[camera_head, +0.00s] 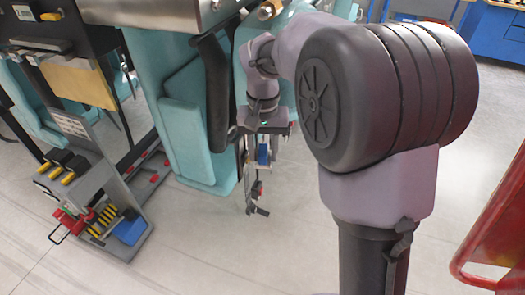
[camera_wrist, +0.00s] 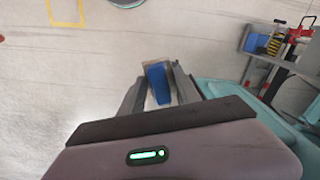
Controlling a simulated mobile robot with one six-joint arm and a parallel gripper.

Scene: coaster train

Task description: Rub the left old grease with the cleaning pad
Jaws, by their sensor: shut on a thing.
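My gripper (camera_head: 262,158) hangs below the wrist, beside the teal train car (camera_head: 185,120) and over the pale floor. In the wrist view my gripper (camera_wrist: 158,88) is shut on a blue block with a brownish edge, which looks like the cleaning pad (camera_wrist: 158,80). The blue of the pad (camera_head: 263,153) also shows between the fingers in the head view. I cannot make out the old grease in either view. The pad appears clear of the car, with floor behind it in the wrist view.
A grey tool rack (camera_head: 100,190) with yellow-handled tools and a blue bin (camera_head: 130,230) stands at left. A black padded bar (camera_head: 213,90) runs down the car near my arm. A red frame (camera_head: 500,220) is at right. The floor between is open.

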